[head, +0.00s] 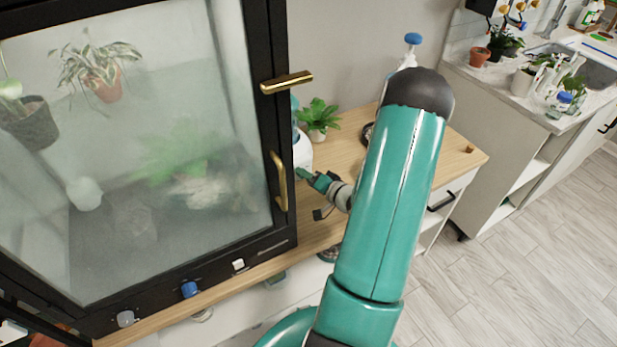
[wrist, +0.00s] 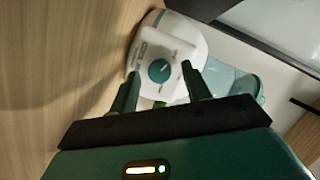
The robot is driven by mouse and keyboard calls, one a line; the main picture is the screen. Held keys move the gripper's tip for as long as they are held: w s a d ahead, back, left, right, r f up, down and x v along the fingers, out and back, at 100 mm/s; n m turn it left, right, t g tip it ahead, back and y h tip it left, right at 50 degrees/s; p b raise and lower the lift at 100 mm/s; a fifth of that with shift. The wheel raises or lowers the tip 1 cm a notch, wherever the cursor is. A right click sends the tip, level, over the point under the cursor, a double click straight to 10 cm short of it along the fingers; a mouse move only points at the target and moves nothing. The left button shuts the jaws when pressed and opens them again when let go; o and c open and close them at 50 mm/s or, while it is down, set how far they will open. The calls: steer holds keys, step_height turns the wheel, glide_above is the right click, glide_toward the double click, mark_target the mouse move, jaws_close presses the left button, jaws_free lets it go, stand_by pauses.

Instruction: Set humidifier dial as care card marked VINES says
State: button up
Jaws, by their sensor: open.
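The humidifier (wrist: 190,36) is a white rounded unit with a light teal translucent part (wrist: 228,80) beside it in the wrist view. Its teal round dial (wrist: 159,70) has a pale pointer line, and small markings lie along its left side, too small to read. In the head view the humidifier (head: 302,152) is partly hidden behind the cabinet's edge and handle. My gripper (wrist: 161,76) is open, its two fingers on either side of the dial's line of sight; contact cannot be told. In the head view my gripper (head: 307,176) is close to the humidifier. I see no readable care card.
A black-framed glass cabinet (head: 270,130) with plants inside and brass handles stands left of the humidifier. A potted fern (head: 318,116) stands behind it on the wooden top (head: 462,160). Blue and white knobs (head: 189,289) sit along the cabinet's base. Open floor lies to the right.

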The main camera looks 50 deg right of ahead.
steer(key=c, duration=1)
steer(key=shift+s+d+f+m+t+y, duration=0.15)
steer(key=shift+m+t+y, duration=0.25)
steer(key=shift+m, duration=0.9)
steer(key=shift+w+a+f+m+t+y, duration=0.15)
steer(key=shift+m+t, duration=0.35)
steer(key=shift+m, duration=0.8)
steer(key=shift+s+d, duration=0.1)
steer(key=o, duration=1)
steer(key=shift+r, duration=0.1)
steer(key=s, duration=1.3)
steer(key=shift+s+d+r, duration=0.15)
steer(key=shift+s+r, duration=0.2)
steer(key=shift+s, duration=0.05)
